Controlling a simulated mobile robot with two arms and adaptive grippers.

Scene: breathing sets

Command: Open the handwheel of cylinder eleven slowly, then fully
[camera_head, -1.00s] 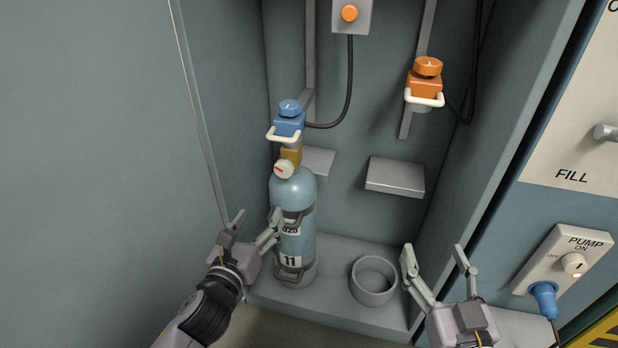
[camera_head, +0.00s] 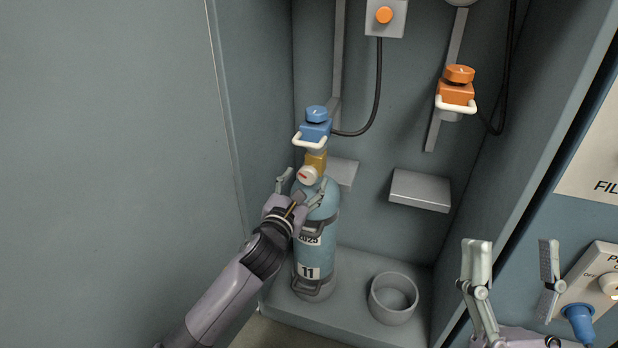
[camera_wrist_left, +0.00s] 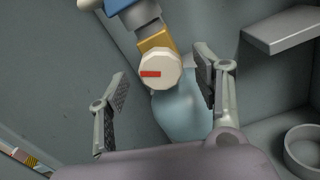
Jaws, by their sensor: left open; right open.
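Cylinder eleven (camera_head: 316,234) is a light blue bottle standing upright in the cabinet bay, labelled 11 and 2025. On its top is a brass valve (camera_head: 316,161) with a round white handwheel (camera_head: 307,175) bearing a red mark. A blue connector (camera_head: 316,130) with a white handle sits above the valve. My left gripper (camera_head: 300,184) is open in front of the handwheel. In the left wrist view the handwheel (camera_wrist_left: 160,69) lies between and beyond the open fingers, apparently not gripped. My right gripper (camera_head: 513,262) is open and empty at the lower right, in front of the pump panel.
An orange connector (camera_head: 456,92) hangs on the back wall beside a black hose. An empty round holder (camera_head: 393,299) stands right of the cylinder, below a grey shelf block (camera_head: 420,190). The pump panel (camera_head: 596,275) with a blue plug (camera_head: 580,318) is at the right.

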